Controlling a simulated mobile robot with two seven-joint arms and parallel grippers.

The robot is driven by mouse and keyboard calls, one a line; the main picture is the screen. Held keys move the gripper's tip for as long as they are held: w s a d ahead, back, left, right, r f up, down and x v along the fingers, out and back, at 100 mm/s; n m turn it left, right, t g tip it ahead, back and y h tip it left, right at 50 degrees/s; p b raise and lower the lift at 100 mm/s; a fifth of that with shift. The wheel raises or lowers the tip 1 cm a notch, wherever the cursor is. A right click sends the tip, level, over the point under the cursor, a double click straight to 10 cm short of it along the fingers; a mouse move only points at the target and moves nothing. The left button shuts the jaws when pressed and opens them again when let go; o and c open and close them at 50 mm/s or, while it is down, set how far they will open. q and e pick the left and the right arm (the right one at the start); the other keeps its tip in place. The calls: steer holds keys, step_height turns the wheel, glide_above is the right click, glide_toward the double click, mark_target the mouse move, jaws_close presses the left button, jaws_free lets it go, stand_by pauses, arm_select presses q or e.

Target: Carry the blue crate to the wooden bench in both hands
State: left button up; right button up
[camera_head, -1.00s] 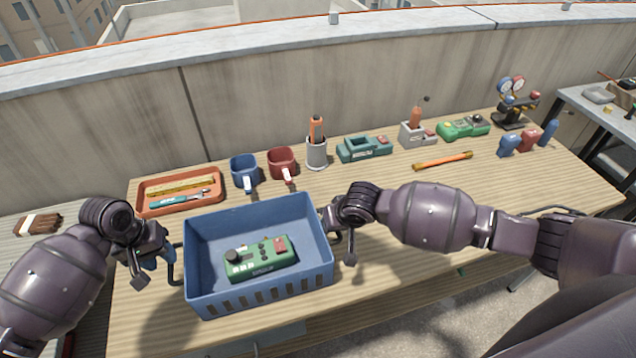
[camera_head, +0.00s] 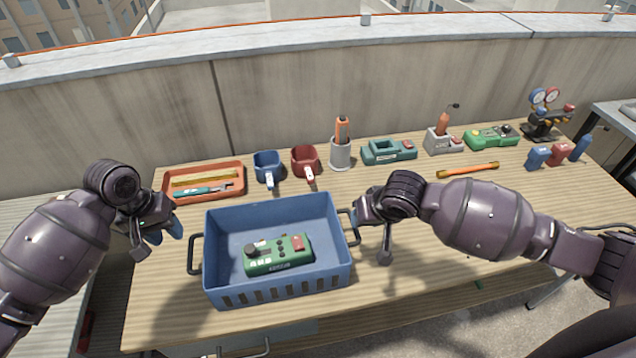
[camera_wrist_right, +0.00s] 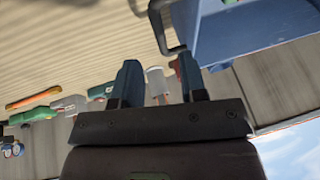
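The blue crate (camera_head: 325,278) stands upright on the wooden bench (camera_head: 420,280), near its front edge, with a handle at each end. A green device with a red button (camera_head: 278,255) lies inside it. My left gripper (camera_head: 168,228) is above and left of the crate's left handle, apart from it; its fingers look parted and hold nothing. My right gripper (camera_head: 362,214) is just right of the right handle. In the right wrist view, my right gripper's (camera_wrist_right: 158,70) two fingers are apart and empty, with the crate (camera_wrist_right: 250,25) and its handle beside them.
Behind the crate stand an orange tray (camera_head: 240,192), a blue mug (camera_head: 267,165), a red mug (camera_head: 304,158) and a grey holder (camera_head: 340,155). Several tools line the back right, with a gauge set (camera_head: 545,115). A concrete parapet (camera_head: 120,110) closes the back.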

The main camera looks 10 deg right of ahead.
steer(key=v, duration=0.4)
steer(key=shift+s+r, duration=0.15)
steer(key=shift+r, duration=0.15)
